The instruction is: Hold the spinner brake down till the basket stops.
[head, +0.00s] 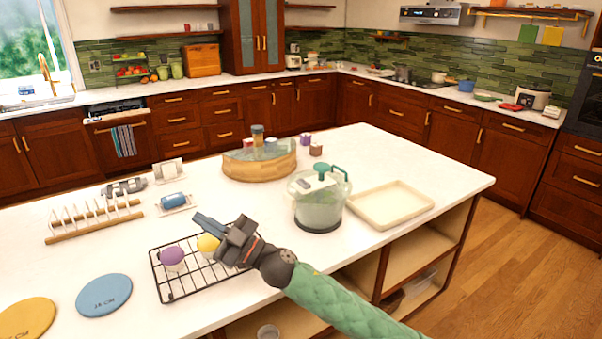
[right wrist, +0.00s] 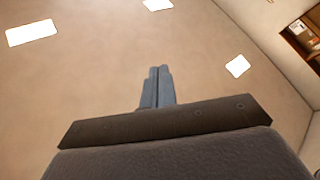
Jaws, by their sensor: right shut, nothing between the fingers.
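The salad spinner (head: 317,213) stands upright on the white island, with a clear pale-green bowl, a dark base and a lid. On the lid are a green knob (head: 322,169), a green handle at the right and a pale bar (head: 314,184); I cannot tell which part is the brake. Whether the basket turns cannot be told from one frame. My right gripper (head: 206,223) is shut and empty, left of the spinner and apart from it, over the wire rack. Its closed fingers also show in the right wrist view (right wrist: 158,85), against the ceiling. My left gripper is not in view.
A black wire rack (head: 180,292) holds a purple-topped and a yellow-topped item under my right gripper. A cream tray (head: 392,206) lies close right of the spinner. A curved wooden stand (head: 258,168) is behind it. A plate rack (head: 95,224) and round discs lie left.

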